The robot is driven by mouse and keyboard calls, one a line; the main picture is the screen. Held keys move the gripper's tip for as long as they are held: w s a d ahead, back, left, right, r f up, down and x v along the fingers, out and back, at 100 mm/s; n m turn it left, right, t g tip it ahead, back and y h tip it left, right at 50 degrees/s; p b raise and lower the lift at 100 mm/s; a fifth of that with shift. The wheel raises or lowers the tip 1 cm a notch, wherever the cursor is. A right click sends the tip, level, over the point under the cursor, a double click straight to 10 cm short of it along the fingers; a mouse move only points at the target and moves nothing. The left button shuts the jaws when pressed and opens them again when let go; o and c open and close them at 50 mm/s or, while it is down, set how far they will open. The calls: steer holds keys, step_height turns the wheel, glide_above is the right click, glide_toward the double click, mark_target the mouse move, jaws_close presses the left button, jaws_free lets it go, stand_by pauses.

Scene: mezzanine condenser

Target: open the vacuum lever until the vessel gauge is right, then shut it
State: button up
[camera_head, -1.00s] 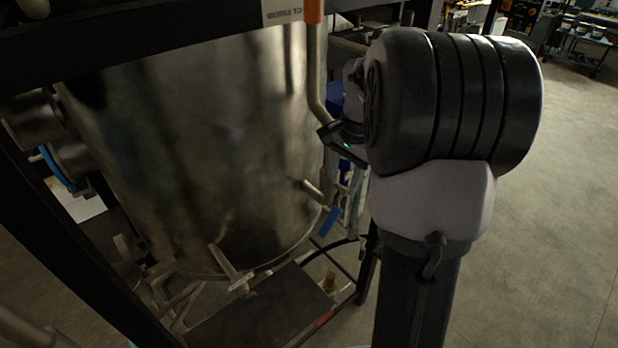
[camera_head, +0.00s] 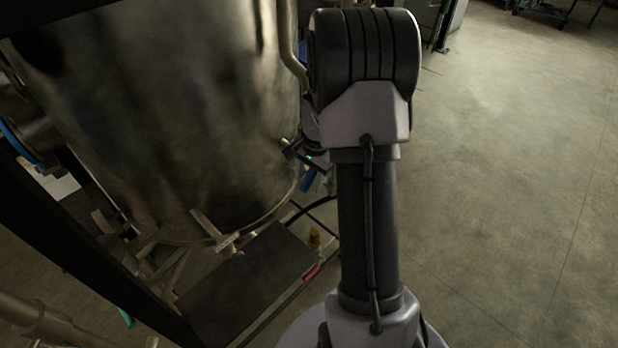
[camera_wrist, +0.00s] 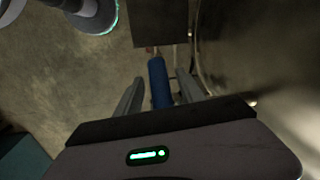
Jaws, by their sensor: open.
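The vacuum lever appears to be the blue handle (camera_wrist: 159,82) in the wrist view. It lies between the two fingers of my gripper (camera_wrist: 159,77), which is open, with gaps visible on both sides. In the head view a bit of blue handle (camera_head: 307,182) shows just below my gripper's dark body (camera_head: 302,157), which hides most of that area. The large steel vessel (camera_head: 160,110) stands left of my arm. No gauge face can be made out in either current view.
Dark frame beams cross the left. The vessel wall (camera_wrist: 255,60) is close at right in the wrist view. Open concrete floor (camera_head: 500,170) lies to the right.

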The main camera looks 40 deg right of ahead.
jaws_close()
steer(key=shift+r, duration=0.1)
stand_by(1.2)
